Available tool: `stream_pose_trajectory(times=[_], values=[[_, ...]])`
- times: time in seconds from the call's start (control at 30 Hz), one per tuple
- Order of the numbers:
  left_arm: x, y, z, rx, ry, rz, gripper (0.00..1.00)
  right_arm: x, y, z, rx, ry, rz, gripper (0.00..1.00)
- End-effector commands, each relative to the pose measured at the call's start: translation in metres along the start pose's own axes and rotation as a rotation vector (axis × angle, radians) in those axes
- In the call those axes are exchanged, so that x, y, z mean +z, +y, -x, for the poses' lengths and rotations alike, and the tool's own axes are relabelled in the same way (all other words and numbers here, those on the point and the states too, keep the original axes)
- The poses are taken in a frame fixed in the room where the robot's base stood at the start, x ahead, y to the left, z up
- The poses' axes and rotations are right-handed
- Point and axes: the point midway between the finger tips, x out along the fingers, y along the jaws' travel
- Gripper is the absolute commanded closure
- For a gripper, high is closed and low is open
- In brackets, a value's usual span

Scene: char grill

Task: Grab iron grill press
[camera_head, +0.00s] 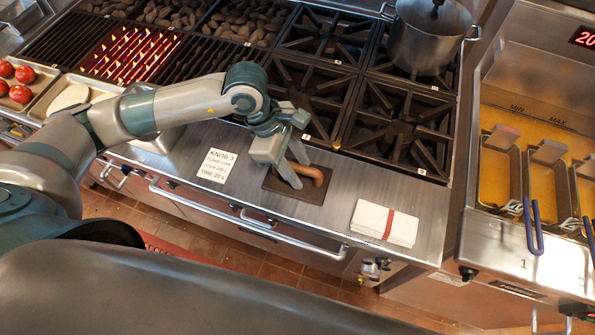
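The iron grill press (312,194) is a dark flat plate with a brown handle on top. It lies flat on the steel counter in front of the burners. My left gripper (300,174) is over the press with its fingers spread apart, one on the near side of the handle and one on the far side. I cannot tell whether either finger touches the handle. The gripper hides part of the handle and plate. My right gripper is not in view.
A white card (216,165) lies left of the press, and a folded white towel (384,222) with a red stripe lies right. Burner grates (310,95) and a steel pot (425,45) are behind. A glowing red grill (130,53) is at upper left; fryer baskets (497,170) are at right.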

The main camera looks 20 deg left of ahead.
Motion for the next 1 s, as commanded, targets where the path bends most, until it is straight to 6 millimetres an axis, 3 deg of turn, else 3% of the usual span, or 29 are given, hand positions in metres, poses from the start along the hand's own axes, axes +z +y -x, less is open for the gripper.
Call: stream_pose_trajectory(times=[0.37,0.53,1.0], values=[[-0.0002,0.0001,0.0000,0.000,0.000,0.000,0.61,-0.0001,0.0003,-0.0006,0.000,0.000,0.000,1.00],[-0.0002,0.0002,0.0001,0.000,0.000,0.000,1.00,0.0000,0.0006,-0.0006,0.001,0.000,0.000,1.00],[-0.0002,0.0003,0.0003,0.000,0.000,0.000,1.00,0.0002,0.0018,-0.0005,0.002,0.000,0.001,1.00]])
